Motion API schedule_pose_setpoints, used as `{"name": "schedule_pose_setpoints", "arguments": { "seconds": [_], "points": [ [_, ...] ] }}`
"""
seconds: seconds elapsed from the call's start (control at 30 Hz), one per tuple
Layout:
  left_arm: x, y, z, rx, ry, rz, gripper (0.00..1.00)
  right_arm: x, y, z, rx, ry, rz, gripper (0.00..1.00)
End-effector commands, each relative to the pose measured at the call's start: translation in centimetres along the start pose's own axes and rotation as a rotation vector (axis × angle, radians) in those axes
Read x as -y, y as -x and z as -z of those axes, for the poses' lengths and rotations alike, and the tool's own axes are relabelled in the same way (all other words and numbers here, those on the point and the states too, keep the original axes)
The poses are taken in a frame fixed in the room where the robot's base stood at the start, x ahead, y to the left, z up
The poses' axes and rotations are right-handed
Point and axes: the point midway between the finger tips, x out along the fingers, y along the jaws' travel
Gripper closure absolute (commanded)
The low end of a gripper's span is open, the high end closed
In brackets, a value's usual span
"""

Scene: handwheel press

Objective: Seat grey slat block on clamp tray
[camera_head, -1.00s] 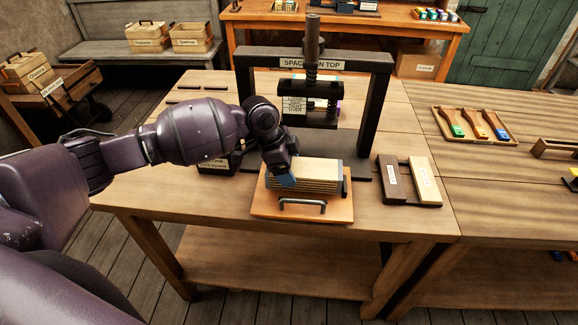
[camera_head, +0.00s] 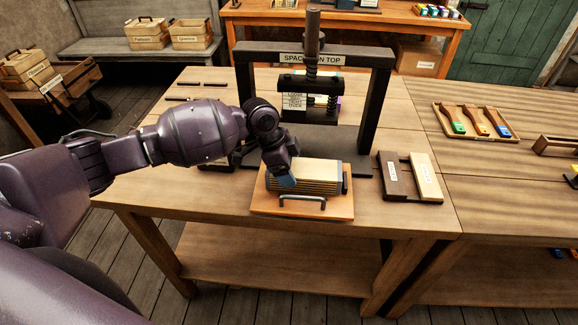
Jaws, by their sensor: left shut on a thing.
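The slat block (camera_head: 315,173) is a layered block with a cream top, darker slat edges along its front and a dark plate at its right end. It rests on or just over the orange-brown clamp tray (camera_head: 262,205), whose grey bar handle is at the front; the exact contact is hard to see. The tray is on the table in front of the press. My left gripper (camera_head: 284,180), with blue fingertips, is shut on the block's left end and hides part of it. My right gripper is out of view.
A black screw press (camera_head: 378,100) with a "SPACE ON TOP" sign stands behind the tray. A dark brown labelled block (camera_head: 392,182) and a cream labelled block (camera_head: 424,178) lie to the right. A tray of coloured-tipped tools (camera_head: 473,136) lies farther right. The table's front corners are clear.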

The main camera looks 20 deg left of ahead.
Motion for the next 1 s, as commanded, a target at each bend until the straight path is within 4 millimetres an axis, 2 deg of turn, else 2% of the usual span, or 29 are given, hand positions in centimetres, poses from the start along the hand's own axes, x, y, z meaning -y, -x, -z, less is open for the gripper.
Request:
{"name": "schedule_pose_setpoints", "arguments": {
  "seconds": [0.17, 0.2, 0.33, 0.67, 0.77, 1.0],
  "points": [
    [0.0, -0.2, -0.1, -0.002, 0.000, 0.001, 0.60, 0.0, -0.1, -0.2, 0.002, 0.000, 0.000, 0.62],
    [0.0, -0.2, -0.1, -0.002, -0.001, 0.001, 0.20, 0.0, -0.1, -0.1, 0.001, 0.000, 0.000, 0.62],
    [0.0, -0.2, -0.1, -0.001, -0.001, 0.001, 0.01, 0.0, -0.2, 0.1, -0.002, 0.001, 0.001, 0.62],
    [0.0, 0.2, -0.1, 0.001, 0.000, 0.000, 0.00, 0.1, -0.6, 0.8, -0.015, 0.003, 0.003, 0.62],
    [0.1, 1.3, -0.1, 0.001, -0.001, 0.003, 0.00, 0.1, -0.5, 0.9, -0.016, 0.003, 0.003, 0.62],
    [0.0, 5.7, -0.1, 0.000, -0.002, 0.003, 0.00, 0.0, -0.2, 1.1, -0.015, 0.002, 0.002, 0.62]
  ]
}}
